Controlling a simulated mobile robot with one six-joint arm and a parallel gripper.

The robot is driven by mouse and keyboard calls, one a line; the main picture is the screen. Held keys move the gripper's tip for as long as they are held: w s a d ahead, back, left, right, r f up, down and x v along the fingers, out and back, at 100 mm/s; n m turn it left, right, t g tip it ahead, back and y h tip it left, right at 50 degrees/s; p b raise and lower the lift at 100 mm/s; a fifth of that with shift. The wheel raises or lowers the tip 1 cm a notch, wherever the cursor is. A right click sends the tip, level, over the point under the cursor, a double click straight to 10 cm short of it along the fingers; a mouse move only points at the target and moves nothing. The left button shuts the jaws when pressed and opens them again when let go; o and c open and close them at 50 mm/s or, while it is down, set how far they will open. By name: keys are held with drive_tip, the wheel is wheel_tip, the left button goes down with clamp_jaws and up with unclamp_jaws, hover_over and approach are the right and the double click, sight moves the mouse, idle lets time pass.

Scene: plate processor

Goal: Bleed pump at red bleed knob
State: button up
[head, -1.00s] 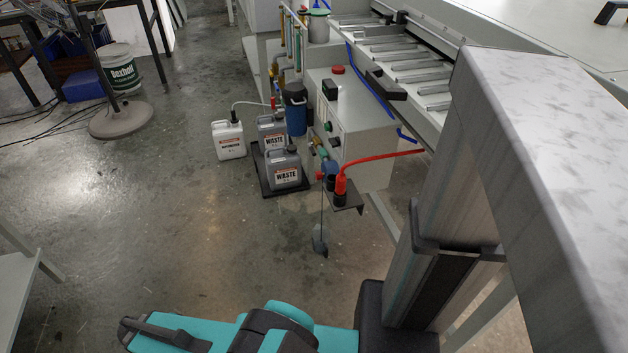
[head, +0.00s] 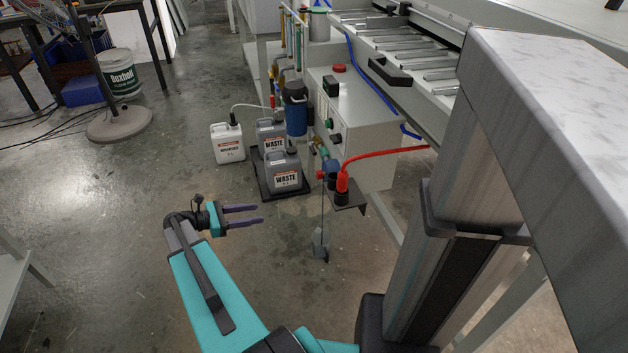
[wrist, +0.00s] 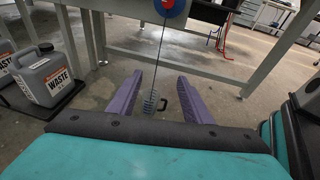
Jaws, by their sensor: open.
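The pump appears as a small blue body (head: 331,166) at the front of the plate processor, low beside the black bracket. A small red knob (head: 320,174) faces out from it. In the wrist view the red knob (wrist: 168,4) sits in front of a blue round body at the top edge, partly cut off. My gripper (head: 261,214) is open and empty, its purple fingers pointing right, left of and lower in the picture than the knob.
Grey waste jugs (head: 287,174) stand on a black tray (head: 262,186), with a white jug (head: 227,143) beside them. A red hose (head: 385,153) runs to the bracket (head: 352,201).

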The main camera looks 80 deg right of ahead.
sight(317, 175)
drive_tip(key=s+d+r+g+b, duration=0.1)
drive_tip(key=s+d+r+g, duration=0.2)
drive_tip(key=s+d+r, duration=0.4)
drive_tip(key=shift+d+r+g+y, duration=0.3)
drive_tip(key=shift+d+r, duration=0.1)
drive_tip(key=shift+r, duration=0.25)
drive_tip(key=shift+s, duration=0.15)
drive_tip(key=b+x, duration=0.4)
drive_tip(key=x, duration=0.9)
drive_tip(key=shift+s+d+f, duration=0.1)
drive_tip(key=shift+s+d, duration=0.05)
drive_tip(key=shift+s, duration=0.15)
drive_tip(key=c, duration=1.1)
drive_tip(key=shift+o, duration=0.2)
